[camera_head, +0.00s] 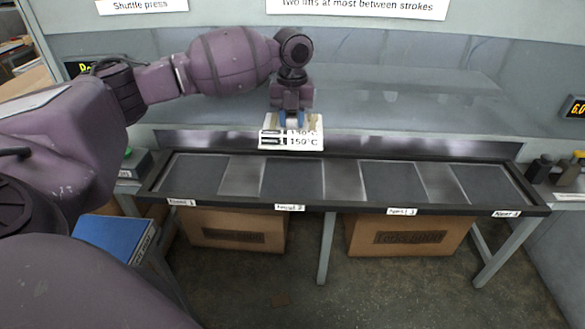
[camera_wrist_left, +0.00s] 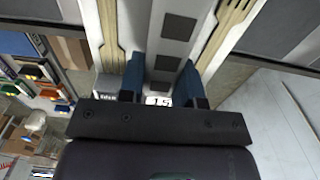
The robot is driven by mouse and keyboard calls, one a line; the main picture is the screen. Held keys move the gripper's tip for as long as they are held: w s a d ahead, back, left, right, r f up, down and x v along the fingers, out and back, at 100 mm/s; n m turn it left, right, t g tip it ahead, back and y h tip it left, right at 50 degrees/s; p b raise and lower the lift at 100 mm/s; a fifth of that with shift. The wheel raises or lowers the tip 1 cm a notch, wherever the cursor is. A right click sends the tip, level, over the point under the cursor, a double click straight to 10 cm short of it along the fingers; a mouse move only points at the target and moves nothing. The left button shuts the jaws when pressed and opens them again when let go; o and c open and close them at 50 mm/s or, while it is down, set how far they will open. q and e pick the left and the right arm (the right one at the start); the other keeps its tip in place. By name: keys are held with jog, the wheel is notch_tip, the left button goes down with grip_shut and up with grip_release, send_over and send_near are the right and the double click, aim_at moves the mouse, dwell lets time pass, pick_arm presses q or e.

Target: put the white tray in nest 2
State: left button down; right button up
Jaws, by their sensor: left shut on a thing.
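The white tray (camera_head: 267,134), with black-and-white labels reading about 150°C, is at the middle of the head view. My left gripper (camera_head: 291,119) comes down on it from above and is shut on it. The tray appears above the back edge of nest 2 (camera_head: 290,178), a dark recess in the long black frame; its exact height is hard to tell. In the left wrist view the blue fingers of my left gripper (camera_wrist_left: 161,82) stand either side of a pale part with a small white label. My right gripper is not in view.
Nest 1 (camera_head: 195,173), nest 3 (camera_head: 392,182) and nest 4 (camera_head: 478,184) look empty. A grey press surface (camera_head: 430,115) lies behind the frame. A blue box (camera_head: 112,236) stands at the front left. Two cardboard boxes (camera_head: 232,230) (camera_head: 408,235) sit below.

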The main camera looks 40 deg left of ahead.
pick_arm(q)
jog(key=shift+f+b, duration=0.6)
jog(key=shift+f, duration=6.8)
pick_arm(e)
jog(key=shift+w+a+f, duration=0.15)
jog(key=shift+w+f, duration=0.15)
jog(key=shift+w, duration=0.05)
pick_arm(q)
jog(key=shift+f, duration=0.1)
jog(key=c, duration=0.8)
grip_release()
